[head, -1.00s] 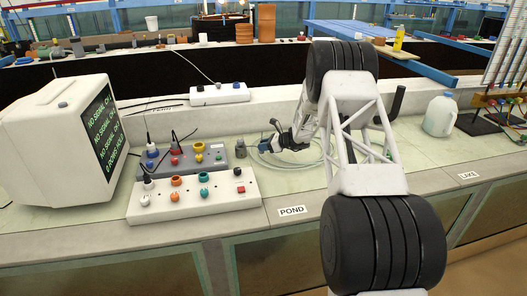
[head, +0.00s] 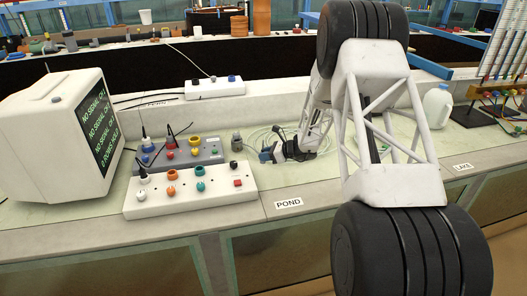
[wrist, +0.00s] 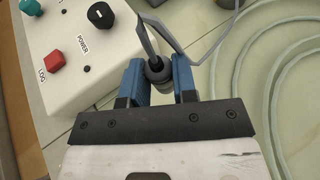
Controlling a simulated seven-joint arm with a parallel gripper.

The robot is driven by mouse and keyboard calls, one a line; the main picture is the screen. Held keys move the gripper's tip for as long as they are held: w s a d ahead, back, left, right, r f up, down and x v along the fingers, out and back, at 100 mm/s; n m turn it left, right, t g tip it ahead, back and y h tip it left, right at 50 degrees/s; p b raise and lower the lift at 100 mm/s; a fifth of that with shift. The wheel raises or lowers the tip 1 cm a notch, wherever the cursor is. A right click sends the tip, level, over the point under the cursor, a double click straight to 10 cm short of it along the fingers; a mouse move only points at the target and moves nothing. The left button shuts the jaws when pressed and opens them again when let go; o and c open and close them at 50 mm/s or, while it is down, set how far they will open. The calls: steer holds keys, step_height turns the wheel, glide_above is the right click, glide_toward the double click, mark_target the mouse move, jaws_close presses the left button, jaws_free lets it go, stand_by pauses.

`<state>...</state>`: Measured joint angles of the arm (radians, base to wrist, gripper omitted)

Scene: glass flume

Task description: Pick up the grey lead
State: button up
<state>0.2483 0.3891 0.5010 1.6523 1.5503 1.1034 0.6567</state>
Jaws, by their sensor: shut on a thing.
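My gripper (wrist: 158,75) has its blue fingers shut on a dark grey plug, which I take to be the end of the grey lead (wrist: 154,67). A grey strip of lead bends up and to the right from it in the wrist view. In the head view my gripper (head: 267,154) is low over the pale bench, right of the white control box. The lead is small and partly hidden there, and I cannot tell whether it touches the bench.
The white control box (head: 150,205) with knobs and a red button (head: 238,183) is close on the left. A grey-blue socket box (head: 178,154) stands behind it. A small grey object (head: 237,141) stands nearby. Pale coiled tubing (wrist: 285,75) lies to the right.

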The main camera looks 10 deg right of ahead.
steer(key=shift+s, duration=0.75)
